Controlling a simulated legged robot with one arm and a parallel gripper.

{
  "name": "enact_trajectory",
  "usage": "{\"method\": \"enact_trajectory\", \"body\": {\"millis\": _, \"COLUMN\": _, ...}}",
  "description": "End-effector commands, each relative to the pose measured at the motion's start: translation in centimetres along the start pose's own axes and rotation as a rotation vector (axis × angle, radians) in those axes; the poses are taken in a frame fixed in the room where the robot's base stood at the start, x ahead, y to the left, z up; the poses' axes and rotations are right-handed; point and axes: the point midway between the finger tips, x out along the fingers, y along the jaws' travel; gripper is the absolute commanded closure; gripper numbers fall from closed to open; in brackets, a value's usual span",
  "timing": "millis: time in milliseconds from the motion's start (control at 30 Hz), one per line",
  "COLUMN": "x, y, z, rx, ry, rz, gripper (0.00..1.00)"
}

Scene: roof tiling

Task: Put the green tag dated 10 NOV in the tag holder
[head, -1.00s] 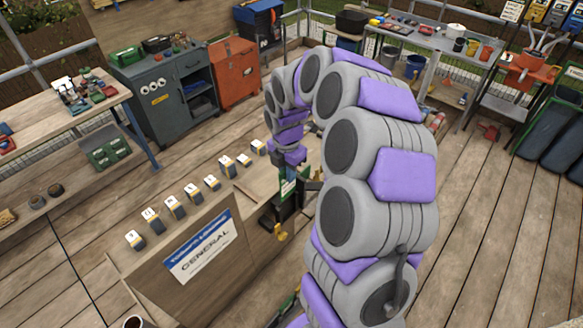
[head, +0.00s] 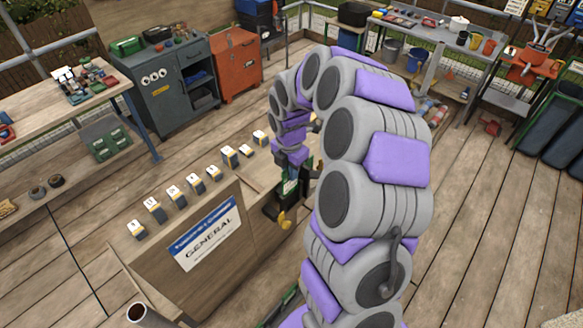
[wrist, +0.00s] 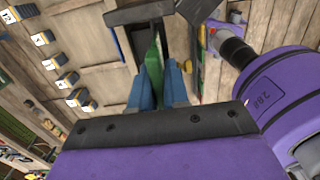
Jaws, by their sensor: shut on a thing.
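My gripper (wrist: 158,82) has blue fingers and is shut on a green tag (wrist: 154,58), which stands edge-on between them in the wrist view. Its date cannot be read. In the head view the green tag (head: 290,187) shows below my purple wrist, above the right end of a wooden counter (head: 150,262). A dark fixture with a yellow knob (head: 285,222), possibly the tag holder, is right below it on the counter's end. In the wrist view a dark bar (wrist: 140,12) lies just beyond the tag's far end. I cannot tell whether they touch.
A row of several small numbered blocks (head: 193,183) stands along the counter. Its front bears a sign reading GENERAL (head: 205,234). A grey tool cabinet (head: 175,85), an orange cabinet (head: 236,70) and a metal bench (head: 440,38) stand behind.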

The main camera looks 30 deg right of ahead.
Motion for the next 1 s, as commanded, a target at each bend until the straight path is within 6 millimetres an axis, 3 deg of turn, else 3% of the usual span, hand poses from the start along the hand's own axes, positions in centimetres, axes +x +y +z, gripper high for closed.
{"method": "enact_trajectory", "body": {"millis": 1000, "x": 4.7, "y": -0.1, "z": -0.1, "rx": 0.002, "ry": 0.005, "rz": 0.001, "gripper": 1.00}}
